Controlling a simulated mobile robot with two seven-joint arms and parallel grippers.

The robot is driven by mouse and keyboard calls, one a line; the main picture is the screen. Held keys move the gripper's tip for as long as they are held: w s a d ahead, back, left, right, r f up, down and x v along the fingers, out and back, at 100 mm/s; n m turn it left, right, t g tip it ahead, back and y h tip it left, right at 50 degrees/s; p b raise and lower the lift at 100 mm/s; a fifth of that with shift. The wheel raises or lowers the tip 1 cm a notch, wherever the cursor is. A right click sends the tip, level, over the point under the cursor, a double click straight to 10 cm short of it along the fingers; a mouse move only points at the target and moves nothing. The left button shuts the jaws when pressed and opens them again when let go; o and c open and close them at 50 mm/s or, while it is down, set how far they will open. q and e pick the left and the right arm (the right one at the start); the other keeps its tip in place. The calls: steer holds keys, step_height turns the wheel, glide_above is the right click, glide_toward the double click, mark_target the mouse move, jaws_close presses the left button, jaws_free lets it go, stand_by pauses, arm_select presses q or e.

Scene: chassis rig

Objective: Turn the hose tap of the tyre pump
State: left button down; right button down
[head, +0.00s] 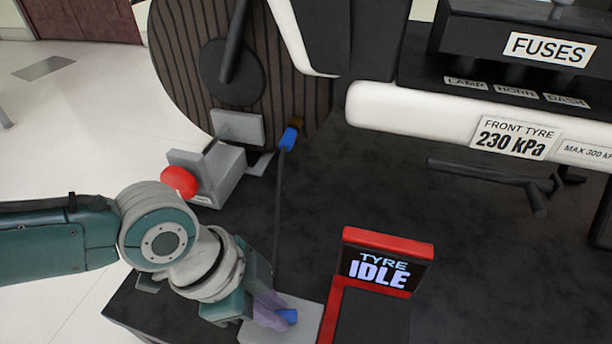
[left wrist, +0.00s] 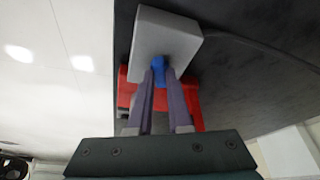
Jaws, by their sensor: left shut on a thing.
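The tyre pump (head: 387,244) is red and black, with a screen that reads "TYRE IDLE". A light grey block (head: 298,318) stands at its left side. The blue hose tap (head: 287,315) is on this block. My left gripper (head: 270,308) is at the tap, its purple fingers shut on it. In the left wrist view the two fingers (left wrist: 165,88) close around the blue tap (left wrist: 161,63) in front of the grey block (left wrist: 165,42). The fingers hide part of the tap. My right gripper is not in view.
A thin dark hose (head: 277,200) runs up from the grey block to a blue fitting (head: 288,138) by the large ribbed wheel (head: 180,60). A grey stand with a red knob (head: 180,181) is close to my left arm. A white bar with labels (head: 430,112) crosses the right side.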

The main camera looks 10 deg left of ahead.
arm_select(q)
steer(key=n+p, duration=0.1)
steer(key=n+t+p, duration=0.1)
steer(key=n+p, duration=0.1)
steer(key=shift+s+d+r+y, duration=0.1)
steer(key=shift+s+r+y, duration=0.1)
steer(key=shift+y, duration=0.2)
steer(key=shift+f+n+t+y+p, duration=0.15)
steer(key=shift+n+t+y+p, duration=0.15)
steer(key=shift+n+p, duration=0.7)
steer(key=shift+n, duration=0.3)
steer(key=shift+f, duration=0.1)
steer(key=c, duration=0.8)
jaws_free()
steer(key=shift+c, duration=0.2)
steer(key=p+v, duration=0.8)
steer(key=v, duration=0.2)
steer(key=shift+p, duration=0.35)
